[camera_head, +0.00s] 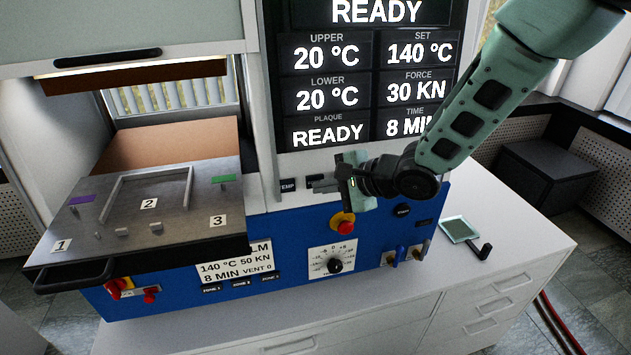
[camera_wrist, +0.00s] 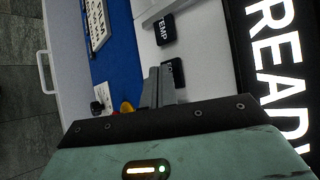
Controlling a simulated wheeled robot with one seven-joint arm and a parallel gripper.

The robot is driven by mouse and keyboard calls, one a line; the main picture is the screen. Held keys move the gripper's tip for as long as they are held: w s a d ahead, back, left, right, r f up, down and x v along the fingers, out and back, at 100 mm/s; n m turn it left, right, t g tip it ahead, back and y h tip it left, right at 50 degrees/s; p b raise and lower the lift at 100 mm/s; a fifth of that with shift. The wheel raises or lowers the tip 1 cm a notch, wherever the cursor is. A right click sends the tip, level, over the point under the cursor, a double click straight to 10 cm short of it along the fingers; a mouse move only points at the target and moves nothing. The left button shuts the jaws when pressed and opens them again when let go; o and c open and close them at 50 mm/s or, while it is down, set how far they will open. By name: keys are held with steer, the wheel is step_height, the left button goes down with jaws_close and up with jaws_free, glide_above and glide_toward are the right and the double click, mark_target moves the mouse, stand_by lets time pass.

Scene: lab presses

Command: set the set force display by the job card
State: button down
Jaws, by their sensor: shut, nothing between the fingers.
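The display (camera_head: 366,85) reads READY, upper 20 °C, lower 20 °C, set 140 °C, force 30 KN; the time reads 8 MIN, partly covered by my arm. The job card (camera_head: 236,262) on the blue front panel reads 140 °C, 50 KN, 8 MIN, VENT 0; its top line is partly hidden. The TEMP button (camera_head: 287,186) is a black key below the display, also in the wrist view (camera_wrist: 166,29). Beside it is another black key (camera_wrist: 175,72), mostly hidden by my fingers. My gripper (camera_head: 312,185) is shut and empty, its tips at this key; contact cannot be told.
A dial (camera_head: 335,265) and a red and yellow knob (camera_head: 342,222) are on the blue panel below my gripper. The press plate (camera_head: 150,205) with marks 1, 2 and 3 sticks out at left.

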steer(key=shift+w+a+p, duration=0.1)
steer(key=shift+w+p, duration=0.25)
steer(key=shift+w, duration=0.05)
stand_by(0.4)
steer(key=shift+s, duration=0.1)
steer(key=shift+s+d, duration=0.25)
steer(key=shift+s, duration=0.45)
steer(key=shift+s+r, duration=0.1)
steer(key=s, duration=0.3)
steer(key=s+d, duration=0.1)
steer(key=shift+s+d+r+p, duration=0.1)
steer(key=shift+s+r+p, duration=0.2)
steer(key=shift+r+p, duration=0.05)
stand_by(0.6)
